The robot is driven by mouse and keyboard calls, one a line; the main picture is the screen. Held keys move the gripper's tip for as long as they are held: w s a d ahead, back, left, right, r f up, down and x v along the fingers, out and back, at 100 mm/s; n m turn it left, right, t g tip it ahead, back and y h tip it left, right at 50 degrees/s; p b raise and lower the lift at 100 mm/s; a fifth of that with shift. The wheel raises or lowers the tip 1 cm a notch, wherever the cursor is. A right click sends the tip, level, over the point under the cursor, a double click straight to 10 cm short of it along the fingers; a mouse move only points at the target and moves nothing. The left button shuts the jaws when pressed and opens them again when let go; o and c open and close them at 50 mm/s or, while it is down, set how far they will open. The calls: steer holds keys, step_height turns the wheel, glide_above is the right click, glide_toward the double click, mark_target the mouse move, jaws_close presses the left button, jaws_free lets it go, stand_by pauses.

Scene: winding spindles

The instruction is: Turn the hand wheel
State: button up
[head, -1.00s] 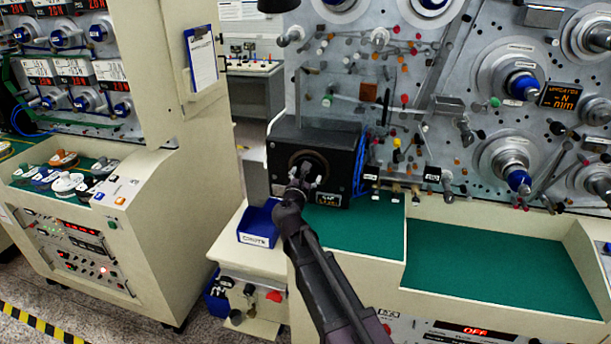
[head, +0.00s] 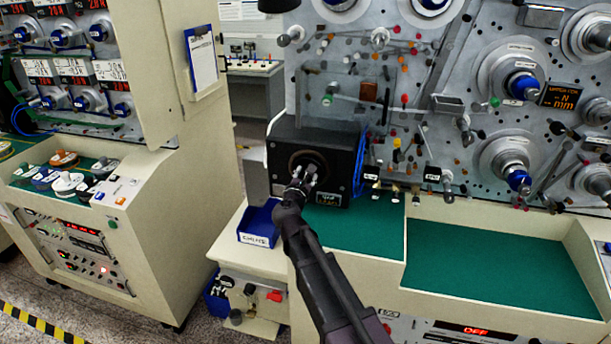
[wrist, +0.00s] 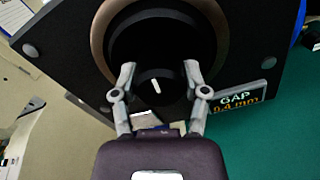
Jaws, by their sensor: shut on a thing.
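The hand wheel (wrist: 157,88) is a round black knob with a short white mark, set in a dark recess with a brownish ring on the front of a black box (head: 342,150). In the wrist view its white mark points nearly straight up, a little to the left. My gripper (wrist: 160,75) has one grey finger on each side of the knob and is shut on it. In the head view my gripper (head: 304,176) reaches the box front and covers much of the knob. A small display (wrist: 238,101) on the box reads GAP and what looks like 0.4 mm.
A blue bin (head: 258,224) stands left of my arm, below the box. Blue cables (head: 360,160) run along the box's right side. A panel with spindles (head: 505,155) and several pegs rises to the right. The green work surface (head: 490,265) is clear.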

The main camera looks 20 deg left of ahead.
steer(key=m, duration=0.9)
steer(key=shift+w+a+r+m, duration=0.1)
steer(key=shift+m, duration=0.2)
steer(key=m, duration=0.4)
steer(key=shift+m, duration=0.3)
steer(key=m, duration=0.4)
steer(key=shift+m, duration=0.4)
steer(key=o, duration=1.1)
steer(key=shift+o, duration=0.2)
